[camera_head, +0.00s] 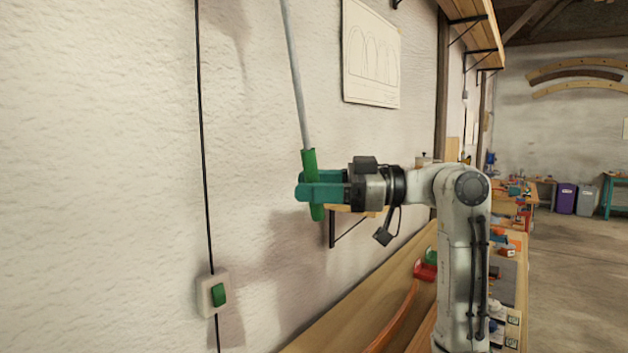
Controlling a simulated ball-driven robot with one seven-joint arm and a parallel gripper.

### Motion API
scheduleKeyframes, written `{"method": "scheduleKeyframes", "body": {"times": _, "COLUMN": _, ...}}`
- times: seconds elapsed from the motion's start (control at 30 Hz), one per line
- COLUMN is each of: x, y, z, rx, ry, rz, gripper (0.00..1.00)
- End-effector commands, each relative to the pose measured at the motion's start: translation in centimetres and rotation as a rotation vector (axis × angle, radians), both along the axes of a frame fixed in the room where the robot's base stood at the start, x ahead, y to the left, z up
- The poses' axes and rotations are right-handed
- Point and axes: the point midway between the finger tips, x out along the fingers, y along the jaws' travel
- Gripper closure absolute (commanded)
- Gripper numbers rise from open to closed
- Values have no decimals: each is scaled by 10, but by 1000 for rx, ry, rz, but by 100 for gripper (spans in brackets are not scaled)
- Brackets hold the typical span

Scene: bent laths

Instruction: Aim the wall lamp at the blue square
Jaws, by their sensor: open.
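A thin grey rod (293,75) hangs down along the wall and ends in a green handle (309,161). My gripper (306,188), with teal fingers, is at the handle. Its jaws are open, and the handle appears to pass between the fingers, its lower end showing below them. Whether the fingers touch it I cannot tell. The rod's top end is out of the picture. Neither the wall lamp nor the blue square shows in this view.
A wall switch (213,294) with a green rocker sits at lower left on a black cable (204,150). A small bracketed shelf (345,211) is behind my gripper. A wooden bench (345,318) runs along the wall below, holding a red object (425,270). Open floor (575,280) lies at right.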

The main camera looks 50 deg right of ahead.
Motion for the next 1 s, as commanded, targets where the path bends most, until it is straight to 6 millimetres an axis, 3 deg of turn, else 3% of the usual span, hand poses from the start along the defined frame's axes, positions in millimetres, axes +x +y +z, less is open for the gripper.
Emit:
{"method": "scheduleKeyframes", "body": {"times": 0.27, "x": 1, "y": 1, "z": 0, "rx": 0, "ry": 0, "rz": -1, "gripper": 50}}
{"method": "scheduleKeyframes", "body": {"times": 0.8, "x": 1, "y": 1, "z": 0, "rx": 0, "ry": 1, "rz": -1, "gripper": 100}}
{"method": "scheduleKeyframes", "body": {"times": 1.0, "x": 1, "y": 1, "z": 0, "rx": 0, "ry": 1, "rz": -1, "gripper": 100}}
